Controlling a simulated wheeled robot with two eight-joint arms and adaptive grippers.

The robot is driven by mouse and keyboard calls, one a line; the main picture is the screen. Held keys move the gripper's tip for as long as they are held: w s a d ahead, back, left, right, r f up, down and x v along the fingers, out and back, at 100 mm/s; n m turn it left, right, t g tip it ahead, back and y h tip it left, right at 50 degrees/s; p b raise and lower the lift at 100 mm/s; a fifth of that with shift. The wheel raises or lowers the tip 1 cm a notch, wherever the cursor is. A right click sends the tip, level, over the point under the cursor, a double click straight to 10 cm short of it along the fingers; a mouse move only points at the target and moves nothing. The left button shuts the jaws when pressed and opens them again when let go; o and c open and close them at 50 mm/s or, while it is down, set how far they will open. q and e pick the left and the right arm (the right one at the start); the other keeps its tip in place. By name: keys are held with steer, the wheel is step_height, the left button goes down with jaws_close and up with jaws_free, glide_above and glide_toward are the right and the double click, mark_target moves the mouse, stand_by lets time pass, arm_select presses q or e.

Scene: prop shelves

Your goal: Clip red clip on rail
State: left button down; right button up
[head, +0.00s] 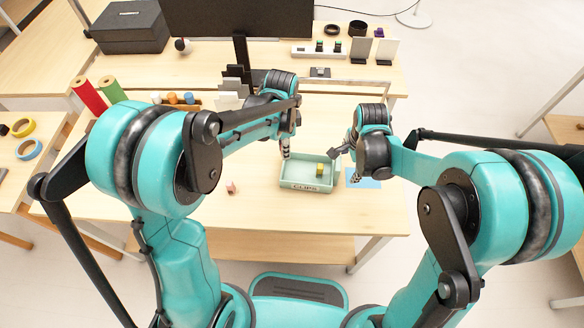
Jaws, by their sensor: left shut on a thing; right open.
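My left gripper (286,155) points down at the left edge of the green tray marked CLIPS (310,187). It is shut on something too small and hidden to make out. A small pinkish-red piece (231,187), possibly a red clip, lies on the table left of the tray, apart from both grippers. A yellow-green clip (320,170) is in the tray. My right gripper (345,166) is open and empty near the tray's right edge. A thin grey bar (350,81), perhaps the rail, runs across the back right of the table.
A blue sheet (364,179) lies right of the tray, partly under my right gripper. Grey card holders (232,92) and a rack with coloured pieces (178,99) stand behind on the left. A monitor (240,18) stands at the back. The table's front left is mostly clear.

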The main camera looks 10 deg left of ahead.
steer(key=f+m, duration=0.1)
steer(key=f, duration=0.1)
steer(key=a+f+m+g, duration=0.1)
steer(key=f, duration=0.1)
steer(key=w+a+f+m, duration=0.1)
steer(key=f, duration=0.2)
steer(key=shift+w+a+f+m, duration=0.1)
steer(key=shift+m, duration=0.2)
arm_select(q)
steer(key=d+m, duration=0.1)
steer(key=m, duration=0.1)
steer(key=d+m, duration=0.1)
steer(key=shift+w+d+m, duration=0.15)
steer(key=shift+d+m, duration=0.05)
steer(key=shift+m, duration=0.2)
arm_select(e)
steer(key=shift+a+f+g, duration=0.1)
steer(key=shift+f+g, duration=0.2)
steer(key=shift+f, duration=0.1)
arm_select(q)
step_height(320, 180, down, 10)
steer(key=shift+r, duration=0.15)
arm_select(e)
steer(key=shift+f, duration=0.1)
